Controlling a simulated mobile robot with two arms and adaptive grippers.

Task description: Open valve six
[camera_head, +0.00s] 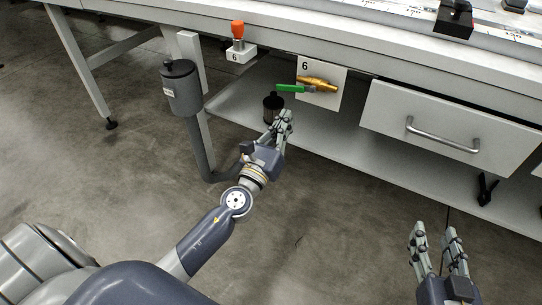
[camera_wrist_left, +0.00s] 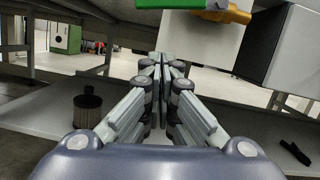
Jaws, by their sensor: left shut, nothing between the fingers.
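Valve six is a brass valve (camera_head: 318,83) with a green lever handle (camera_head: 290,88), mounted on a white plate (camera_head: 335,93) marked 6 under the bench edge. The lever points left, in line with the brass body. In the left wrist view the green handle (camera_wrist_left: 172,4) and brass part (camera_wrist_left: 237,13) show at the top edge. My left gripper (camera_head: 286,117) is shut and empty, just below the lever and apart from it; its fingertips (camera_wrist_left: 166,58) meet in the left wrist view. My right gripper (camera_head: 436,230) is open and empty at the lower right, away from the bench.
An orange-capped device (camera_head: 238,30) labelled 6 sits left of the plate. A grey cylinder on a post (camera_head: 181,88) stands left of my left arm. A drawer (camera_head: 440,125) is right of the valve. A dark canister (camera_wrist_left: 87,112) stands on the lower shelf (camera_wrist_left: 35,115).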

